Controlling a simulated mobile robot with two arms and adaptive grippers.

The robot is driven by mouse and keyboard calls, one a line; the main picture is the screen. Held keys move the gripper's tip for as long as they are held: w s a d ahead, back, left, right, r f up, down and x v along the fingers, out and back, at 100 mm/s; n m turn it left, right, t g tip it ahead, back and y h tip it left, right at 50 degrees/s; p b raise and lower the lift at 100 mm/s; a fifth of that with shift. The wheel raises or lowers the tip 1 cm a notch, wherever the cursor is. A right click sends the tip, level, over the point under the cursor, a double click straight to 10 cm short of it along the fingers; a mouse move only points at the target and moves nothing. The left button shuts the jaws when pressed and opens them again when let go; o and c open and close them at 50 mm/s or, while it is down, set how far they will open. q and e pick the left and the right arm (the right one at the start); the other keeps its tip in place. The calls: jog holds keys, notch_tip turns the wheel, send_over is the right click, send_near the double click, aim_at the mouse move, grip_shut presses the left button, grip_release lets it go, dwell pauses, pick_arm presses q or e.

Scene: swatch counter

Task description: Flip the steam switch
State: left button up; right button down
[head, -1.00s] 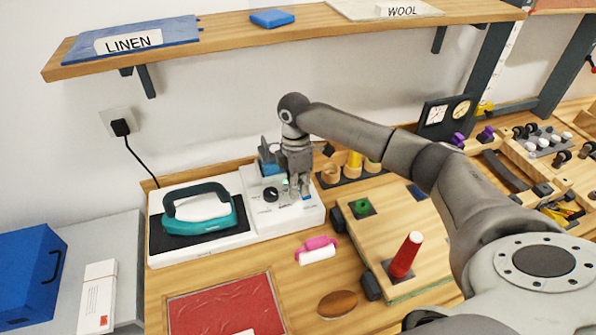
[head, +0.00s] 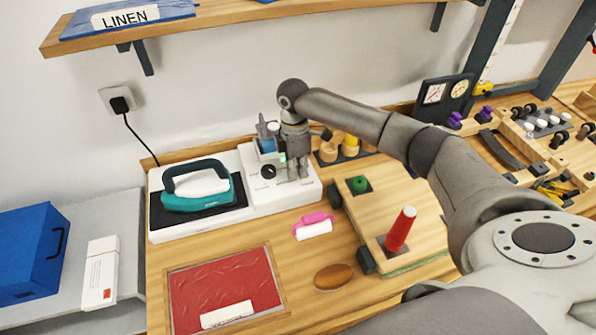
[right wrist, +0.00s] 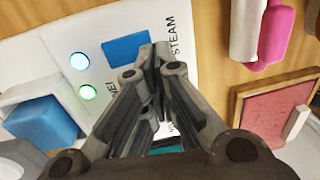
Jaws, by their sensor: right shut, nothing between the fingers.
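The steam switch appears to be the blue rectangle (right wrist: 125,48) beside the STEAM label on the white iron base (head: 312,188). In the head view it is hidden by my right gripper. My right gripper (head: 298,177) is shut and empty, pointing down over the right part of that panel. In the right wrist view its fingertips (right wrist: 150,62) overlap the right edge of the blue rectangle; I cannot tell whether they touch it. A teal light (right wrist: 78,61) and a green light (right wrist: 87,92) show on the panel. My left gripper is not in view.
The teal iron (head: 197,187) stands left of the panel. A black knob (head: 268,171) and a blue tank (head: 267,146) are close left of my gripper. A pink-and-white roller (head: 314,226) lies in front; a wooden board (head: 385,205) is at right.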

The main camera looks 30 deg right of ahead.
jog(key=shift+w, duration=0.65)
jog(key=shift+w+d+r, duration=0.15)
jog(key=shift+w+r, duration=0.05)
jog(key=shift+w, duration=0.05)
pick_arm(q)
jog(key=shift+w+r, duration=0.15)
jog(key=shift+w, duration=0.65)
pick_arm(e)
jog(key=shift+r, duration=0.1)
pick_arm(q)
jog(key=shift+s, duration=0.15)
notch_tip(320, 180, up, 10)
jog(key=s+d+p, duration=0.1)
jog(key=p, duration=0.9)
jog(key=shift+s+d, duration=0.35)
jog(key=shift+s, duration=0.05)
pick_arm(e)
notch_tip(320, 180, up, 10)
jog(key=s, duration=0.1)
jog(key=shift+s, duration=0.3)
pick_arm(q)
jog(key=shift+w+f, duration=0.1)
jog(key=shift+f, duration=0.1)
pick_arm(e)
jog(key=shift+w, duration=0.25)
